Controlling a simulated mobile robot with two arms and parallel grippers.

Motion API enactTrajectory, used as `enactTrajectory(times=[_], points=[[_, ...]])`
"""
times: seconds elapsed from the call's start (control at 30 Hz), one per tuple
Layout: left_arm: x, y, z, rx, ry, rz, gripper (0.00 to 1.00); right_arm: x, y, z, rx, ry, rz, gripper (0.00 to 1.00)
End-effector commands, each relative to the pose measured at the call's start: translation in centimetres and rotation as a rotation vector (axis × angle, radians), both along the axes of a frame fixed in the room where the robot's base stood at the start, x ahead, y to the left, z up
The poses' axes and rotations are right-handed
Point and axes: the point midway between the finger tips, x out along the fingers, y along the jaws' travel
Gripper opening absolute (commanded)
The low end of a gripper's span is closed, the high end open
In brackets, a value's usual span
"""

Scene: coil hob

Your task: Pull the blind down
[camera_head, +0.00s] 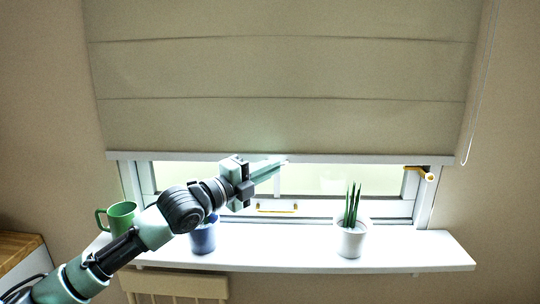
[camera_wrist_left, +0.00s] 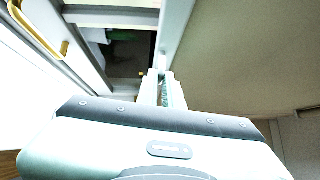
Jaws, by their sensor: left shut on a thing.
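The beige blind (camera_head: 280,70) hangs over most of the window, with its white bottom bar (camera_head: 380,159) a little above the lower part of the frame. A strip of glass shows below it. My left gripper (camera_head: 284,161) reaches up from the lower left to the middle of the bar. In the left wrist view, my gripper's narrow fingers (camera_wrist_left: 161,90) are closed at the blind's bottom bar (camera_wrist_left: 175,30), with the blind's cloth (camera_wrist_left: 240,60) to the right. The exact contact is hard to see. My right gripper is not in view.
The white sill (camera_head: 410,252) holds a green mug (camera_head: 122,217), a blue pot (camera_head: 204,238) partly behind my arm and a white potted plant (camera_head: 351,238). A yellow window handle (camera_head: 428,176) sticks out at right. A cord (camera_head: 483,90) hangs beside the blind.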

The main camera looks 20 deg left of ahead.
Motion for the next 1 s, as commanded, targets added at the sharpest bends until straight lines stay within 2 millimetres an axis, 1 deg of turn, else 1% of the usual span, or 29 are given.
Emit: enactTrajectory(times=[0.03,0.1,0.53,0.57,0.6,0.63,0.9,1.0], points=[[0.03,0.04,-0.74,0.002,0.003,0.001,0.0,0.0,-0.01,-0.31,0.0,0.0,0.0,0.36],[0.02,0.05,-1.04,0.001,0.003,0.001,0.0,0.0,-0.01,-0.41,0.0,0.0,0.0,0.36],[0.05,-0.02,-1.62,0.003,0.01,0.001,0.0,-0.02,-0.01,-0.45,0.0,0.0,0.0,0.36],[0.05,-0.03,-1.65,0.003,0.01,0.001,0.15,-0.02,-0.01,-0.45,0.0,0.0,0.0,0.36],[0.05,-0.04,-1.66,0.004,0.011,0.001,0.27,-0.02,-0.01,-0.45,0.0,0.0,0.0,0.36],[0.05,-0.04,-1.63,0.003,0.01,0.001,0.29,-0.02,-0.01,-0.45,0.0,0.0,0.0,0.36],[0.01,0.01,-1.29,0.001,0.003,0.0,0.29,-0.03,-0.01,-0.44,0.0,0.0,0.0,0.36],[-0.38,0.31,-1.38,0.002,0.002,0.001,0.29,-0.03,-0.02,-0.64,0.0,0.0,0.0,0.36]])
